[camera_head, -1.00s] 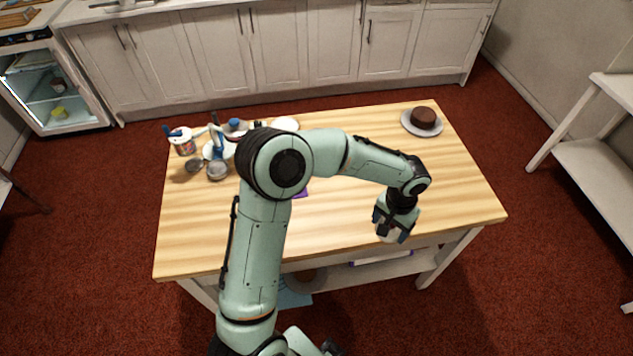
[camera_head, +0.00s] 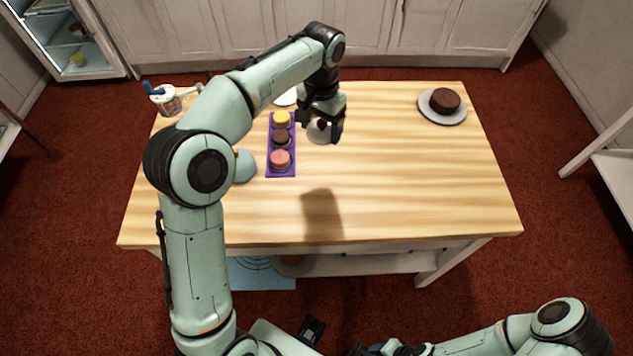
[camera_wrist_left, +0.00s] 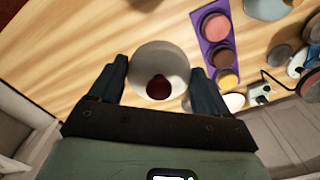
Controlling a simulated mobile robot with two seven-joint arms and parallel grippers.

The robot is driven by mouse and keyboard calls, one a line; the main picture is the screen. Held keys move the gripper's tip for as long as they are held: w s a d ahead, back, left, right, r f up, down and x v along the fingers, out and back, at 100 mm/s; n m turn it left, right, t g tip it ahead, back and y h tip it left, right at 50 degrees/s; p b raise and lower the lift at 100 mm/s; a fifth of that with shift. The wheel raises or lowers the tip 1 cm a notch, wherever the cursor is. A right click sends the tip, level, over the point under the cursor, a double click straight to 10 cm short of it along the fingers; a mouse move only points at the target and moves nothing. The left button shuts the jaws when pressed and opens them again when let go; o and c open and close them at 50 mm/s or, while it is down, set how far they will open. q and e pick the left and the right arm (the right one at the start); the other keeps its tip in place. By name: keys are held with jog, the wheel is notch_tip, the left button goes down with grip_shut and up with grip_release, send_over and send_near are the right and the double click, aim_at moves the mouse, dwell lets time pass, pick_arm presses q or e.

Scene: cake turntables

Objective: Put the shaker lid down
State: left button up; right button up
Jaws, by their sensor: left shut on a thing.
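The shaker lid (camera_head: 318,132), a pale round cap with a dark red-brown knob, is between the fingers of my left gripper (camera_head: 322,128) in the head view. My left gripper is shut on it and holds it above the table, to the right of the purple tray. In the left wrist view the lid (camera_wrist_left: 178,62) sits between the two dark fingers of the left gripper (camera_wrist_left: 160,84). The gripper's shadow falls on bare wood nearer the front.
The purple tray (camera_head: 270,168) holds yellow, brown and pink cakes. A light blue rounded thing (camera_head: 245,166) is left of it, partly behind my arm. A chocolate cake (camera_head: 445,100) on a plate (camera_head: 461,116) is at the back right. The wooden table's (camera_head: 400,190) middle and right are clear.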

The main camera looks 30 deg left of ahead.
pick_arm(q)
jog(key=shift+w+a+r, duration=0.15)
jog(key=shift+a+r, duration=0.05)
jog(key=shift+r, duration=0.25)
jog(key=shift+a, duration=0.1)
jog(key=b, duration=0.3)
send_near(318, 175)
jog(key=shift+f+b, duration=0.35)
jog(key=shift+f, duration=2.85)
pick_arm(e)
jog(key=shift+s+f, duration=0.2)
jog(key=shift+f, duration=0.55)
jog(key=shift+s+f, duration=0.15)
jog(key=shift+f, duration=0.6)
jog(key=shift+s+f, duration=0.2)
jog(key=shift+f, duration=0.55)
pick_arm(q)
jog(key=shift+f, duration=0.2)
jog(key=o, duration=1)
jog(key=shift+c, duration=0.2)
jog(key=shift+r, duration=0.1)
